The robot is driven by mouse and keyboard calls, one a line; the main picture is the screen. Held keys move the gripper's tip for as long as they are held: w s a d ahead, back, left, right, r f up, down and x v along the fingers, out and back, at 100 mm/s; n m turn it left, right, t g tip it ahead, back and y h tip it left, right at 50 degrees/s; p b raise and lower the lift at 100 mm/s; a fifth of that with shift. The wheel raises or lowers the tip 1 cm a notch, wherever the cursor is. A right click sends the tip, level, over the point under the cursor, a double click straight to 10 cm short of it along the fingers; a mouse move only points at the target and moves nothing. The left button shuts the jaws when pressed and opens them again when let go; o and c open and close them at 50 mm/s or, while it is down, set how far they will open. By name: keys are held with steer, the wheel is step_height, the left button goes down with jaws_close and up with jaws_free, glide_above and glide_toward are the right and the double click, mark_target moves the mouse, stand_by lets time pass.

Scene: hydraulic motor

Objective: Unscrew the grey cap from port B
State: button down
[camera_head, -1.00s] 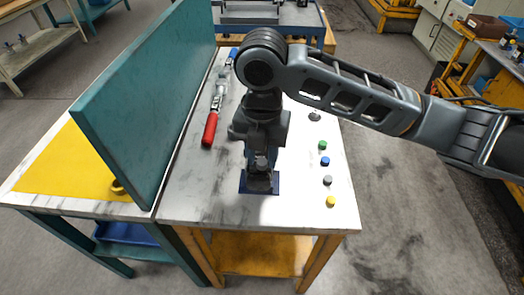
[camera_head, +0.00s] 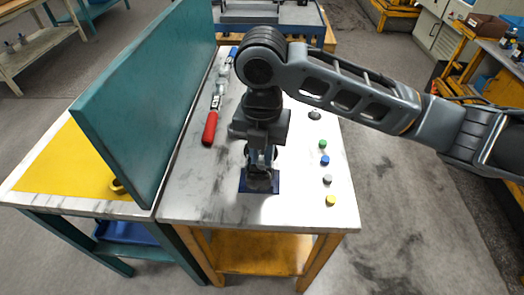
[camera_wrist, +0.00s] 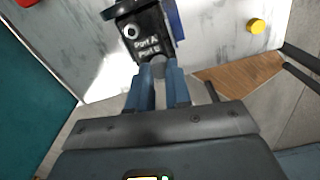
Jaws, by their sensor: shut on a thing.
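The hydraulic motor (camera_wrist: 148,22) is a dark block with white port lettering, seen at the top of the wrist view. In the head view the motor (camera_head: 262,183) stands on a blue base plate (camera_head: 244,186), partly hidden by my gripper (camera_head: 261,158). In the wrist view my gripper (camera_wrist: 160,72) has its blue fingers shut on a grey cap (camera_wrist: 160,64) at the motor's lower edge, by the lettering. The cap is at or very near the port; I cannot tell whether it is still threaded.
Green (camera_head: 323,145), blue (camera_head: 325,161), grey (camera_head: 327,180) and yellow (camera_head: 331,200) small caps lie along the table's right side. A red-handled tool (camera_head: 210,128) lies left. A tall teal panel (camera_head: 150,95) stands at the table's left edge.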

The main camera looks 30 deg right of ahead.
steer(key=shift+f+n+b, duration=0.15)
steer(key=shift+n+b, duration=0.45)
steer(key=shift+n, duration=0.1)
steer(key=n+b, duration=0.1)
steer(key=n, duration=0.1)
steer(key=shift+n+b, duration=0.3)
steer(key=shift+n, duration=0.1)
steer(key=shift+r+n, duration=0.2)
steer(key=shift+n, duration=0.5)
steer(key=shift+f+b, duration=0.1)
steer(key=shift+b, duration=0.3)
steer(key=n+b, duration=0.1)
steer(key=n, duration=0.2)
steer(key=shift+b, duration=0.35)
steer(key=shift+n, duration=0.8)
steer(key=c, duration=1.2)
jaws_free()
